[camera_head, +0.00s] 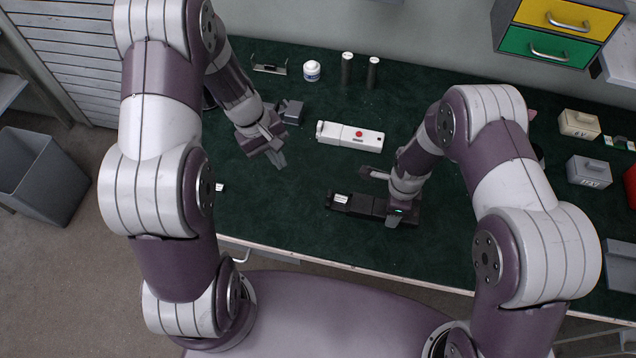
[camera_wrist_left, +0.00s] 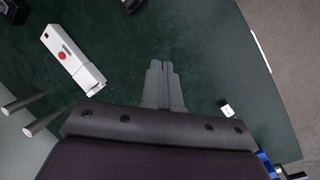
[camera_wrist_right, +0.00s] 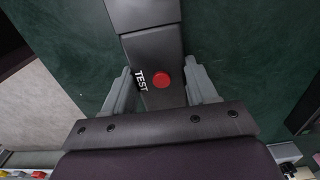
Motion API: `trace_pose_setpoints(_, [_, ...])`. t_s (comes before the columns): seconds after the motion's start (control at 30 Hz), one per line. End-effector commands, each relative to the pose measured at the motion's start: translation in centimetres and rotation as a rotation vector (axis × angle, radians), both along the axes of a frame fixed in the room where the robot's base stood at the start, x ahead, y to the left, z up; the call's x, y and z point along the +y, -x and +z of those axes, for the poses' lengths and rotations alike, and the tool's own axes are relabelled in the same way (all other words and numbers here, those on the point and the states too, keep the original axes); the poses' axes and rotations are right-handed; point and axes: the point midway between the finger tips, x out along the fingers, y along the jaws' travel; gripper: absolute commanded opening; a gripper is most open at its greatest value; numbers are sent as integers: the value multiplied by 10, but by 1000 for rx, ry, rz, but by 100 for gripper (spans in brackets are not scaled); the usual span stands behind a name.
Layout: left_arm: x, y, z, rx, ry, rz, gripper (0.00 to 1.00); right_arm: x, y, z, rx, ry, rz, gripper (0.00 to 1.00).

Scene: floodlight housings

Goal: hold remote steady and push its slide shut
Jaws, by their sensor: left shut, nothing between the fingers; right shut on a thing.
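A dark remote (camera_head: 352,205) lies near the front of the green bench top, with a pale label at its left end. My right gripper (camera_wrist_right: 158,78) is shut across the dark remote (camera_wrist_right: 150,50), one finger on each side, beside a red button and the word TEST. A seam crosses the remote past the fingers; I cannot tell whether its slide is open. A white remote (camera_head: 350,135) with a red button lies behind it, untouched; it also shows in the left wrist view (camera_wrist_left: 72,58). My left gripper (camera_head: 277,158) is shut and empty, left of both remotes.
Two dark cylinders (camera_head: 346,68) and a white jar (camera_head: 312,71) stand at the back. A small grey block (camera_head: 291,112) sits by my left gripper. Labelled boxes (camera_head: 588,171) stand at the right. Bench surface between my grippers is clear.

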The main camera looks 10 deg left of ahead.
Motion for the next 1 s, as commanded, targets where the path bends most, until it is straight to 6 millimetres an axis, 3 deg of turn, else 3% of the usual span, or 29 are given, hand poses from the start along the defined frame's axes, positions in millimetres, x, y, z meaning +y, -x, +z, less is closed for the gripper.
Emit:
trace_pose_setpoints(0.1, [-8, -1, 2, 130, 36, 396, 0, -1, 5, -4, 12, 4, 0, 23])
trace_pose_setpoints(0.2, [-12, -2, 3, 217, 53, 634, 0, -1, 5, -4, 13, 4, 0, 23])
trace_pose_setpoints(0.3, [-13, -2, 3, 268, 55, 763, 0, -1, 5, -4, 13, 4, 0, 23])
trace_pose_setpoints(0.53, [-21, -1, -17, 293, 52, 823, 0, -1, 5, -4, 13, 4, 1, 23])
trace_pose_setpoints(0.9, [-51, -1, -90, 292, 51, 818, 0, -1, 6, -4, 14, 4, 1, 23])
trace_pose_setpoints(1.0, [-67, -1, -90, 288, 51, 815, 0, -1, 6, -4, 14, 4, 1, 23])
